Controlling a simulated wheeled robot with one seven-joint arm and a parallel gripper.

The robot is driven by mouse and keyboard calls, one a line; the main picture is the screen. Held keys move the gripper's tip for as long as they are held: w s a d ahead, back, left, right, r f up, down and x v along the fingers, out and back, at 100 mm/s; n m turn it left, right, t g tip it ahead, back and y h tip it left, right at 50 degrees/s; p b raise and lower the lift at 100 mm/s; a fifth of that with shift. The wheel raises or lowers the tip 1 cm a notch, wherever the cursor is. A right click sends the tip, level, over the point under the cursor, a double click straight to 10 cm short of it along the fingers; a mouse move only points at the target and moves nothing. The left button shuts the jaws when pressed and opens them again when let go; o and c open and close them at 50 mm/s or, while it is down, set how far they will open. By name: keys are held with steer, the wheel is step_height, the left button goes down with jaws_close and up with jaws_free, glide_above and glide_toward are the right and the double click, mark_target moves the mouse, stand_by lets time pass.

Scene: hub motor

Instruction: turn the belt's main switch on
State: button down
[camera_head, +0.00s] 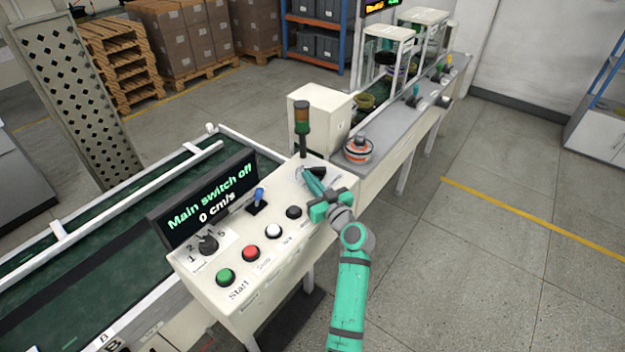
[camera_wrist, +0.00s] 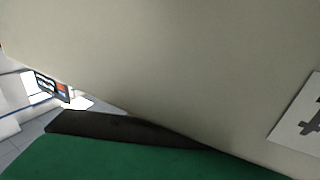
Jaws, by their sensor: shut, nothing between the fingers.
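The display (camera_head: 208,200) on the control panel (camera_head: 217,291) reads "Main switch off" and "0 cm/s". My gripper (camera_head: 311,178) is shut and empty, low over the panel's far right end near the signal lamp. A dark part (camera_head: 318,171) shows right at the fingertips; I cannot tell whether it is the main switch or whether the fingers touch it. No switch shows there.
The panel also carries a blue lever (camera_head: 257,197), a numbered black knob (camera_head: 208,243), and green (camera_head: 225,277), red (camera_head: 250,253), white (camera_head: 273,231) and black (camera_head: 294,212) buttons. The signal lamp (camera_head: 302,130) stands close behind my gripper. Floor to the right is clear.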

steer(key=shift+w+a, duration=0.15)
steer(key=shift+a, duration=0.2)
stand_by(0.3)
stand_by(0.4)
steer(key=v, duration=1)
steer(key=shift+s+d, duration=0.15)
steer(key=shift+s, duration=0.15)
